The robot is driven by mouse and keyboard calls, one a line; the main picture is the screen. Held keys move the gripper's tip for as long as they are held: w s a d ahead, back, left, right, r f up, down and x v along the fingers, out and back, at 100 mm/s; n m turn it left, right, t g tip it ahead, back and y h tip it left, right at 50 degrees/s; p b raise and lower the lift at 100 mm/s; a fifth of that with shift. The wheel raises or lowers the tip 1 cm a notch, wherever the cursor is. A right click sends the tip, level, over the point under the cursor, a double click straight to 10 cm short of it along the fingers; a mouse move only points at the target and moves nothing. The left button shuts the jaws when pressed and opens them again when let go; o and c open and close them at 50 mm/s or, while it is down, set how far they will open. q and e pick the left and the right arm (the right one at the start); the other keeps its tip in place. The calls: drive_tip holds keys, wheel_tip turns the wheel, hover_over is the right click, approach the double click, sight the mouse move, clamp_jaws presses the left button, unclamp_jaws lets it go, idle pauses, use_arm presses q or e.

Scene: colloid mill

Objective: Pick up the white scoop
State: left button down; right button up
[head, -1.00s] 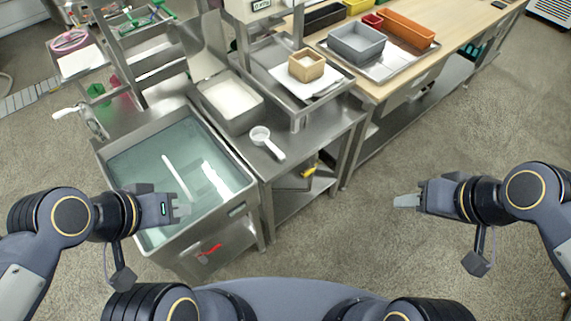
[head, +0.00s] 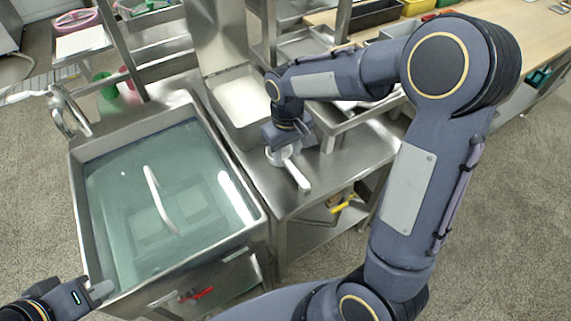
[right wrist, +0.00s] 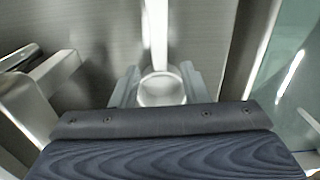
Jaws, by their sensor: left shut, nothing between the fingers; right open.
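The white scoop (head: 298,174) lies on the steel counter right of the water-filled sink, its handle pointing toward the front. My right gripper (head: 284,149) is above the scoop's bowl and hides part of it in the head view. In the right wrist view the bowl (right wrist: 162,91) sits between the two open fingers, with its handle running up the picture. Whether the fingers touch the bowl cannot be told. My left gripper (head: 101,292) is shut and empty near the sink's front left corner.
The sink (head: 262,218) with a tap stands left of the counter (head: 335,172). A steel pan with white contents (head: 238,98) is just behind the scoop. A raised steel shelf is beside my right forearm, which covers much of the right side.

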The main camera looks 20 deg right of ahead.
sight(287, 161)
wheel_tip(287, 161, down, 4)
drive_tip(key=shift+r, duration=0.1)
clamp_jaws()
drive_tip(key=shift+r, duration=0.1)
